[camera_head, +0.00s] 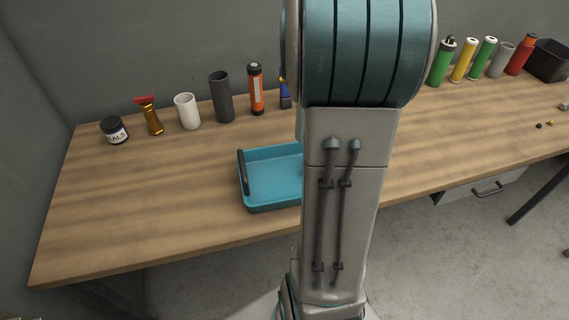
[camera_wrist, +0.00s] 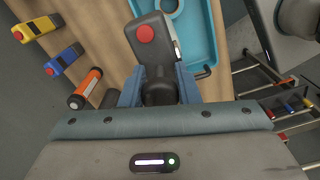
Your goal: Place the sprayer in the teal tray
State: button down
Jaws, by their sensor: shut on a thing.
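My gripper (camera_wrist: 160,85) is shut on a dark grey thing with a round red spot, which I take to be the sprayer (camera_wrist: 145,42). It sticks out beyond the fingers in the wrist view. The teal tray (camera_wrist: 204,40) lies beside and partly behind it in that view; whether the sprayer is over the tray I cannot tell. In the head view the tray (camera_head: 270,175) sits on the wooden table, its right part hidden by my arm. My gripper and the sprayer are hidden there too.
Along the table's back edge stand a black jar (camera_head: 114,130), a red-topped amber thing (camera_head: 153,122), a white cup (camera_head: 187,111), a dark grey cup (camera_head: 221,97) and an orange cylinder (camera_head: 256,90). Several bottles and a black bin (camera_head: 548,61) stand far right. The table's left front (camera_head: 140,210) is clear.

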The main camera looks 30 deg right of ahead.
jog(key=shift+w+a, duration=0.1)
jog(key=shift+w, duration=0.15)
jog(key=shift+a+f, duration=0.15)
jog(key=shift+a, duration=0.1)
jog(key=a+f, duration=1)
jog(key=a, duration=0.1)
jog(key=shift+s+f+p, duration=0.25)
jog(key=shift+s+p, duration=0.1)
jog(key=shift+f, duration=0.2)
jog(key=c, duration=1.1)
grip_release()
jog(key=shift+r, duration=0.1)
